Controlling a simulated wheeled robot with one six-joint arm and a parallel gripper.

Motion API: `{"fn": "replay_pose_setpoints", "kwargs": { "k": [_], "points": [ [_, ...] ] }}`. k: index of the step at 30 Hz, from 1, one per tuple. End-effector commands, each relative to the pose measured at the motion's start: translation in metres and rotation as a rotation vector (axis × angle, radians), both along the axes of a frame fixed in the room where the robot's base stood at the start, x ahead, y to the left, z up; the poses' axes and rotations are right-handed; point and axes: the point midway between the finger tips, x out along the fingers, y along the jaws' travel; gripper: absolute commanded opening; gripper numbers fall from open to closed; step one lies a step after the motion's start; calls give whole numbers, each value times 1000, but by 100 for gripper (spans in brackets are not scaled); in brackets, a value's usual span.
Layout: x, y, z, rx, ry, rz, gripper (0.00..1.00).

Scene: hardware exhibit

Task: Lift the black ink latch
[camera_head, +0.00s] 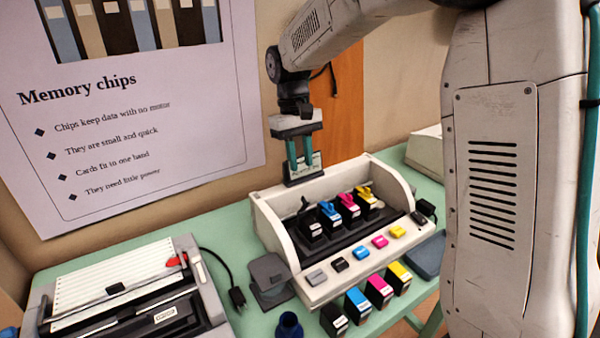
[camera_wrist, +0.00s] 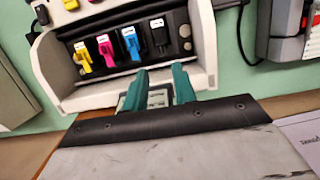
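The black ink cartridge (camera_head: 311,228) sits in the leftmost filled slot of the open printer (camera_head: 273,222) in the head view. A dark latch (camera_head: 305,205) shows at its upper end; I cannot tell its exact position. In the wrist view the black cartridge (camera_wrist: 159,33) is to the right of the cyan one. My gripper (camera_head: 300,166) points down at the back edge of the printer, behind and above the cartridges, apart from the latch. Its two teal fingers (camera_wrist: 161,82) are spread, with nothing held between them. A small pale panel shows behind the fingers.
Cyan (camera_head: 328,212), magenta (camera_head: 348,205) and yellow (camera_head: 367,197) cartridges sit beside the black one. Colored buttons line the printer's front ledge, with several loose cartridges before it. Another machine (camera_head: 125,290) stands left. The poster wall (camera_head: 150,130) is behind.

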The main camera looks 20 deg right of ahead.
Motion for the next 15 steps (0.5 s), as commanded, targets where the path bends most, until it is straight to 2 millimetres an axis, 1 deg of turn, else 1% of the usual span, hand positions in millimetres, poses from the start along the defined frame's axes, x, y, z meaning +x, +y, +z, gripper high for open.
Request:
{"fn": "replay_pose_setpoints", "kwargs": {
  "k": [1,4,7,11,15],
  "points": [
    [-10,-2,4,9,-38,-2,27],
    [-21,-3,0,28,-133,-2,27],
    [-22,-3,-11,41,-198,3,27],
    [-16,-2,-23,45,-226,7,27],
    [-17,-2,-44,44,-223,7,27]
  ]
}}
